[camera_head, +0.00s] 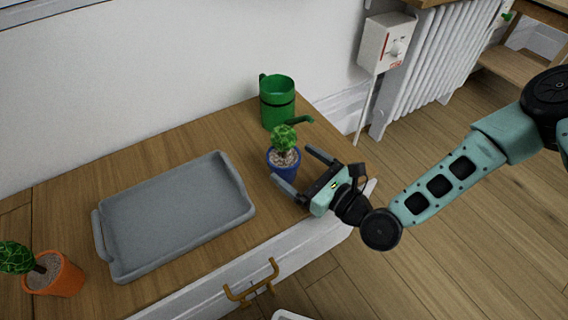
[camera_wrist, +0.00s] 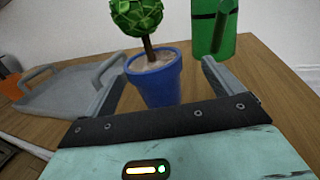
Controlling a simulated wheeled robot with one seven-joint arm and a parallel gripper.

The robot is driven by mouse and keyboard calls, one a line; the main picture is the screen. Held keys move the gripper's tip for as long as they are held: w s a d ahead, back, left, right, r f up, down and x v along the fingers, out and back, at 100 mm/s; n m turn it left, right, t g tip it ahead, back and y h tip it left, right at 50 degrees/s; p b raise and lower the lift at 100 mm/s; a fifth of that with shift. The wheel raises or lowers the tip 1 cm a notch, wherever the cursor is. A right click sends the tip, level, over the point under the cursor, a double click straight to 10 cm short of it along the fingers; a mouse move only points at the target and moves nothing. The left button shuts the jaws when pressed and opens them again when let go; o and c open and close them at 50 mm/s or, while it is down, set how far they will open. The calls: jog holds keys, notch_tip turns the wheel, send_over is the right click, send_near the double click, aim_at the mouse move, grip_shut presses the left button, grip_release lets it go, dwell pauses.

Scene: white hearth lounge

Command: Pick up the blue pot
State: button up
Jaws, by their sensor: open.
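The blue pot (camera_head: 284,166) stands upright on the wooden cabinet top, right of the grey tray. It holds pale gravel and a small round green plant on a brown stem. In the wrist view the blue pot (camera_wrist: 157,84) is straight ahead, beyond and partly between the two fingers. My gripper (camera_head: 299,171) is open, with one finger on each side of the pot's near right side in the head view. In the wrist view my gripper (camera_wrist: 159,78) looks empty. I cannot tell whether a finger touches the pot.
A grey tray (camera_head: 113,268) lies left of the pot. A green watering can (camera_head: 277,103) stands close behind it, its spout pointing right. An orange pot (camera_head: 62,278) with a plant is at the far left. The cabinet's right edge (camera_head: 340,142) lies near my gripper.

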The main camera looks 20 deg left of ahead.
aim_at(278, 127)
jog(key=x, duration=0.2)
jog(key=b+x, duration=0.1)
jog(key=x, duration=0.1)
jog(key=shift+s+a+r, duration=0.2)
jog(key=shift+s+a, duration=0.05)
jog(key=shift+s, duration=0.1)
jog(key=shift+w+a+b, duration=0.3)
jog(key=shift+a, duration=0.2)
jog(key=shift+r, duration=0.1)
jog(key=c, duration=1.4)
jog(key=shift+o, duration=0.2)
notch_tip(278, 127, up, 10)
jog(key=p, duration=0.3)
jog(key=shift+p, duration=0.35)
